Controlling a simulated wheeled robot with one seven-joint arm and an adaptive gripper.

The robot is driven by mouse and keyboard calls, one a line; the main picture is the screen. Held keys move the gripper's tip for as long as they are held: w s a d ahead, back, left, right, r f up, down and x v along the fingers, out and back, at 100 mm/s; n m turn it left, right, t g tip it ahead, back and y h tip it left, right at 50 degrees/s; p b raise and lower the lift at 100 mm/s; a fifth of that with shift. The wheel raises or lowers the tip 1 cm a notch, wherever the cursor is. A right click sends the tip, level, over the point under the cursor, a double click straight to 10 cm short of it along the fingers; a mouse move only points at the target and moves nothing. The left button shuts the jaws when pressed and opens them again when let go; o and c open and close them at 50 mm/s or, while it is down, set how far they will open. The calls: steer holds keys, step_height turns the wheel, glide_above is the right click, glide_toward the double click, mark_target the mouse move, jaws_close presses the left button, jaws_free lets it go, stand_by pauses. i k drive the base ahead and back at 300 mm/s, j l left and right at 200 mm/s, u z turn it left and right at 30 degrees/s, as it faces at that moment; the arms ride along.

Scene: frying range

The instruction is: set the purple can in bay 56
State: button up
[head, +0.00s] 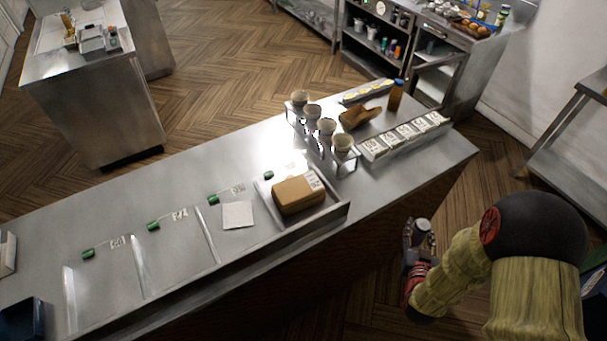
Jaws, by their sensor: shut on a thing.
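My gripper (419,245) is at the right, out past the front edge of the steel counter (370,205). It is shut on a small upright can (422,227) with a pale top and a dark, purplish side. The fingers hide part of the can. The counter's left part has a row of bays split by low metal dividers (208,235), with number labels (117,242) and green tags at the back. The numbers are too small to read surely, so I cannot tell which is bay 56. The two leftmost bays look empty.
A brown parcel (298,194) lies in the rightmost bay, a white square (237,215) in the one beside it. Cups in a stand (343,145), a carton row (405,135) and a brown bottle (396,95) stand at the counter's right. A dark bin (22,318) is bottom left.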

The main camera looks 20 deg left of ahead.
mark_target(245, 235)
steer(key=k+j, duration=0.75)
steer(key=k+j+z, duration=0.15)
steer(key=k+j, duration=0.6)
steer(key=k, duration=0.1)
